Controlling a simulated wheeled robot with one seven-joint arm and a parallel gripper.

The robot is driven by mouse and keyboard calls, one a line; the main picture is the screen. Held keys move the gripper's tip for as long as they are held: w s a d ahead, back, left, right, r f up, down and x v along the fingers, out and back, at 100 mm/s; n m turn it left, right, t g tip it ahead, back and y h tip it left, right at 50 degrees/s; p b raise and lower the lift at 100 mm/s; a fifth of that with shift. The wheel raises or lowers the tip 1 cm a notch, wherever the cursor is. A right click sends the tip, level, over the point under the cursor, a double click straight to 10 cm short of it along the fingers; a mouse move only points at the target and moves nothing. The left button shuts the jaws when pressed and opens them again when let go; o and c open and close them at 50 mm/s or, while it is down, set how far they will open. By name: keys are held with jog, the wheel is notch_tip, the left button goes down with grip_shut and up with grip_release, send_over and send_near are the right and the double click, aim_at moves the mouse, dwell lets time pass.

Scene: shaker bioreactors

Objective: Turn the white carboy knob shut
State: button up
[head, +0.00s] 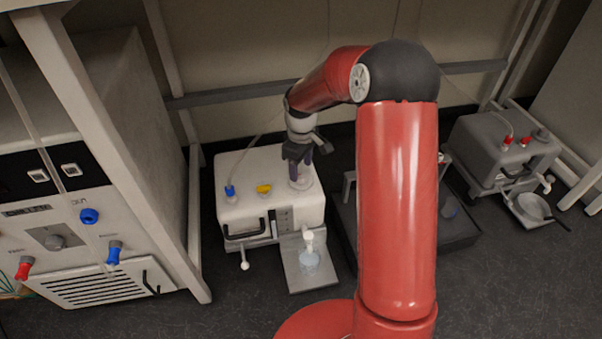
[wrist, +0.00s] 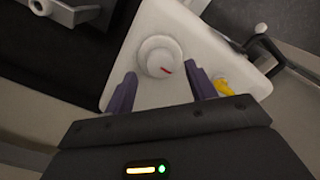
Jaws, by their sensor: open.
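The white carboy (head: 247,211) is a boxy container in the middle left of the head view. Its white round knob (wrist: 157,52) shows in the wrist view with a red mark on its lower right side. In the head view the knob (head: 303,183) is partly hidden under my gripper (head: 301,163). My gripper, with purple fingers, is open and points down at the carboy top. In the wrist view the fingertips (wrist: 161,78) are on either side of the knob's near edge, with gaps visible. I cannot tell their exact height relative to it.
A yellow knob (head: 263,188) and a blue fitting (head: 230,192) sit on the carboy top. A grey carboy (head: 490,150) stands right, a control cabinet (head: 85,240) left.

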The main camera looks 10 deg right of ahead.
aim_at(301, 177)
jog(key=shift+f, duration=1.3)
jog(key=c, duration=1)
